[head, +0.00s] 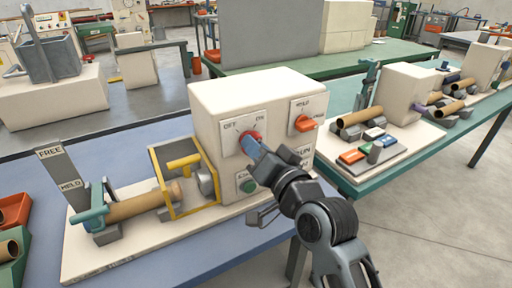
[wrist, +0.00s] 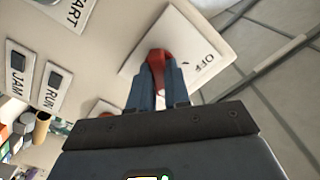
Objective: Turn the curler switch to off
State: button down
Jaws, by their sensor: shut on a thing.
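The curler switch is a red knob (head: 247,138) on a white plate (head: 231,128) marked OFF at the left and ON at the right. The plate is on the front of a cream box (head: 250,92). My gripper (head: 257,147) reaches it from the lower right, its blue fingers closed on the knob. In the wrist view the red knob (wrist: 158,58) sits between my two fingers (wrist: 154,82), with the OFF label to its right. The ON label is not visible there. The fingers hide part of the knob, so I cannot tell exactly which mark it points at.
An orange knob (head: 305,123) on another plate is to the right of my gripper. A green button (head: 248,186) is below. A yellow frame (head: 178,163) and a brown tube (head: 138,205) are at left. A teal bench (head: 345,182) stands at right.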

jog(key=shift+f, duration=0.1)
jog(key=shift+n+b, duration=6.2)
jog(key=shift+n, duration=1.7)
jog(key=c, duration=1.1)
grip_release()
